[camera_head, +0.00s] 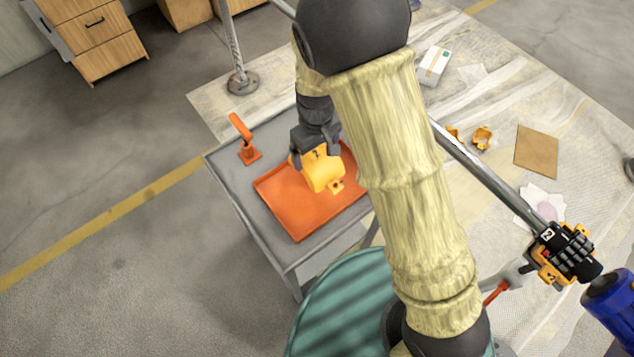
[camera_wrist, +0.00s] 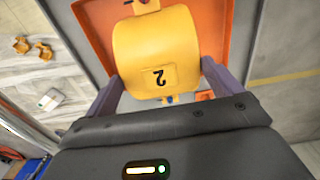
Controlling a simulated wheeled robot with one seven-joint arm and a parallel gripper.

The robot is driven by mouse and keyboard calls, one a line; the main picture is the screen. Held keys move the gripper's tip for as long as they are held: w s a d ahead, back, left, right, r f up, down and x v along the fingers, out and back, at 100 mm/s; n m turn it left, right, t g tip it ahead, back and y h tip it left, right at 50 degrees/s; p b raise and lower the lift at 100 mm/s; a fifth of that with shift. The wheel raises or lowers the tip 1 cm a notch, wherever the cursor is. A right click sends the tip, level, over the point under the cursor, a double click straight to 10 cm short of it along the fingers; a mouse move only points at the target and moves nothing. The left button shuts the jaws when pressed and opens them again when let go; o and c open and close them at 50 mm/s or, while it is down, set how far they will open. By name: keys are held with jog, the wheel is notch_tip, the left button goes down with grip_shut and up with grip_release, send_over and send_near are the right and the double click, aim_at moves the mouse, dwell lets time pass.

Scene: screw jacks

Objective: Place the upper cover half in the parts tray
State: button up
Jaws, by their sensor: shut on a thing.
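The upper cover half (camera_head: 322,172) is a yellow curved shell marked 2. My gripper (camera_head: 311,156) is shut on it and holds it over the orange parts tray (camera_head: 300,218). In the wrist view the cover half (camera_wrist: 156,45) sits between the two fingers of my gripper (camera_wrist: 160,85), with the tray (camera_wrist: 214,20) behind it. I cannot tell whether the cover touches the tray floor. The visible part of the tray holds nothing else, and my arm hides its right side.
The tray lies on a grey table (camera_head: 265,225). An orange stand (camera_head: 247,148) is beside the tray. A metal pole (camera_head: 480,172) runs behind my arm to a clamped joint (camera_head: 563,250). Yellow parts (camera_head: 481,138), cardboard (camera_head: 537,150) and a white box (camera_head: 434,65) lie on the floor sheet.

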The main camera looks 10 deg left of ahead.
aim_at(316, 164)
jog(key=shift+f, duration=3.15)
jog(key=shift+f, duration=1.85)
jog(key=shift+f, duration=0.2)
jog(key=o, duration=0.9)
jog(key=shift+o, duration=0.2)
jog(key=shift+r, duration=0.1)
